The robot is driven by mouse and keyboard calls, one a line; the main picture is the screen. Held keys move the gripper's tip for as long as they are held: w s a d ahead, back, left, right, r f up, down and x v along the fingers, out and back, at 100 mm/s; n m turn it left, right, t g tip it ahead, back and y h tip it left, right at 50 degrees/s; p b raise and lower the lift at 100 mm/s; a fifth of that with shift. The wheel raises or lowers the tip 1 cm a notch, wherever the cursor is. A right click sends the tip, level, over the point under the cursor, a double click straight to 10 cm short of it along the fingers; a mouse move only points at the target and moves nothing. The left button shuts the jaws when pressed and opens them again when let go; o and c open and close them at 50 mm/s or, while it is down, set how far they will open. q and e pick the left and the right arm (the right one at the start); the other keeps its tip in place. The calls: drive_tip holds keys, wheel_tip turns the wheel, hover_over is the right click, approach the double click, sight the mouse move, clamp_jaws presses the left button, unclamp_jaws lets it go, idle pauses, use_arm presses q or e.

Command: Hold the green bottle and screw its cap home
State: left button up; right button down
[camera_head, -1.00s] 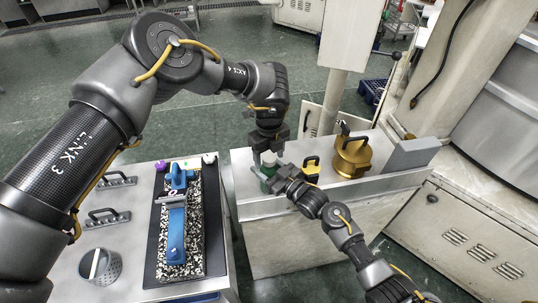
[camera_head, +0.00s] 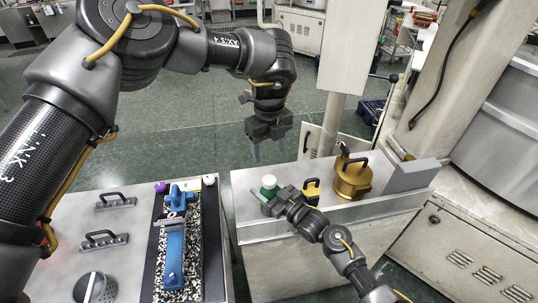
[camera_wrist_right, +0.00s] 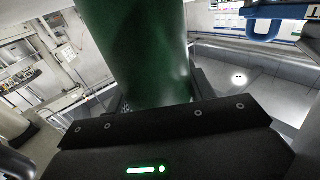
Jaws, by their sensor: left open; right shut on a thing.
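The green bottle (camera_head: 267,193) stands upright near the left end of the metal bench (camera_head: 330,214). A pale cap (camera_head: 269,180) sits on its top; I cannot tell how tightly it is seated. My right gripper (camera_head: 270,200) is shut around the bottle's body from the right. In the right wrist view the green bottle (camera_wrist_right: 140,50) rises between the jaws, its upper part out of frame. My left gripper (camera_head: 269,150) is open and empty, pointing down above the bottle, clear of the cap.
On the bench stand a small yellow-and-black item (camera_head: 311,191), a brass lidded pot (camera_head: 352,180) and a grey block (camera_head: 412,175). The left table (camera_head: 130,230) holds a speckled slab (camera_head: 192,240) with a blue tool, handled plates and a perforated cup (camera_head: 96,288).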

drive_tip(key=shift+c, duration=2.3)
unclamp_jaws()
drive_tip(key=b+v, duration=0.1)
drive_tip(key=v, duration=0.8)
drive_tip(key=shift+s+b, duration=0.1)
drive_tip(key=shift+b, duration=0.3)
drive_tip(key=shift+v, duration=0.8)
